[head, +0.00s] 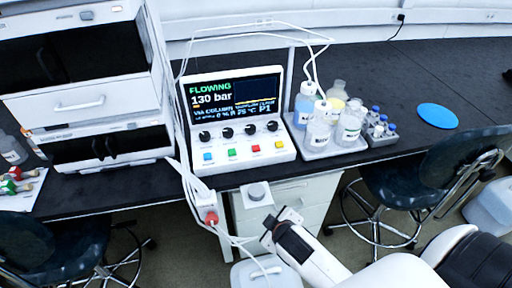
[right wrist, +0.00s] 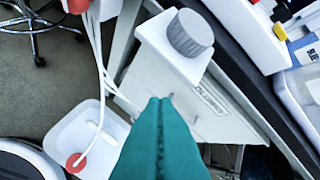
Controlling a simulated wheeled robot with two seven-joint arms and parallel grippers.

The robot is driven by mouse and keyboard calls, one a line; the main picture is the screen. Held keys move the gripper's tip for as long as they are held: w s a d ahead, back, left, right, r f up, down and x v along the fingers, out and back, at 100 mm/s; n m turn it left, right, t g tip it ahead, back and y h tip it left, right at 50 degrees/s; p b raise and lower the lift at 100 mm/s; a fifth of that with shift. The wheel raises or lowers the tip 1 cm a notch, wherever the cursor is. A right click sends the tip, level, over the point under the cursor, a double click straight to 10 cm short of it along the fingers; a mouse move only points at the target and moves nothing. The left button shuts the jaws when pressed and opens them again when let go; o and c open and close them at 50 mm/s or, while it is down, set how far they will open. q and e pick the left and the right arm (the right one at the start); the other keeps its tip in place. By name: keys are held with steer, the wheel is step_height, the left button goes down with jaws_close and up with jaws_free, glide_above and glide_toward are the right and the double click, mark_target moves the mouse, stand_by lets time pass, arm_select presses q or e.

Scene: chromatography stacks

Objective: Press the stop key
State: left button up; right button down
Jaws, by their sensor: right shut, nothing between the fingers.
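The white control unit (head: 243,166) stands on the bench with its screen (head: 234,98) lit, reading FLOWING and 130 bar. Along its front are a blue key (head: 208,157), a green key (head: 232,152), a red key (head: 256,148) and a yellow key (head: 279,144); key labels are too small to read. My right gripper (head: 270,228) is below and in front of the bench edge, apart from the keys. In the right wrist view its teal fingers (right wrist: 159,101) are together and empty. A yellow key (right wrist: 280,32) shows at that view's upper right. My left gripper is out of view.
A white box with a grey knob (head: 256,191) juts from the bench front near my right gripper; the knob (right wrist: 190,33) is ahead in the wrist view. White tubes hang beside it. A bottle tray (head: 325,149) stands right of the unit; instrument stacks (head: 90,105) stand left.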

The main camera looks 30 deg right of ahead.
steer(key=w+a+r+n+t+y, duration=0.1)
steer(key=w+r+n+t, duration=0.45)
steer(key=r, duration=0.35)
steer(key=w+r+n+t, duration=0.4)
steer(key=w+r, duration=0.3)
steer(key=r, duration=0.2)
steer(key=w+a+r+n+g+y, duration=0.15)
steer(key=a+r+n+y, duration=0.25)
steer(key=n+y, duration=0.5)
steer(key=w+a+r+n+g+y, duration=0.1)
steer(key=w+a+r+n+y, duration=0.25)
steer(key=n, duration=0.95)
steer(key=w+d+f+n+g+h, duration=0.2)
steer(key=d+f+n+g+h, duration=0.1)
steer(key=d+n, duration=0.3)
steer(key=w+d+f+n+g+h, duration=0.3)
steer(key=d+n, duration=0.4)
steer(key=d, duration=0.3)
step_height(320, 180, down, 2)
steer(key=shift+w+f+g+h, duration=0.15)
steer(key=shift+g+h, duration=0.5)
steer(key=shift+g, duration=0.05)
steer(key=shift+f, duration=0.1)
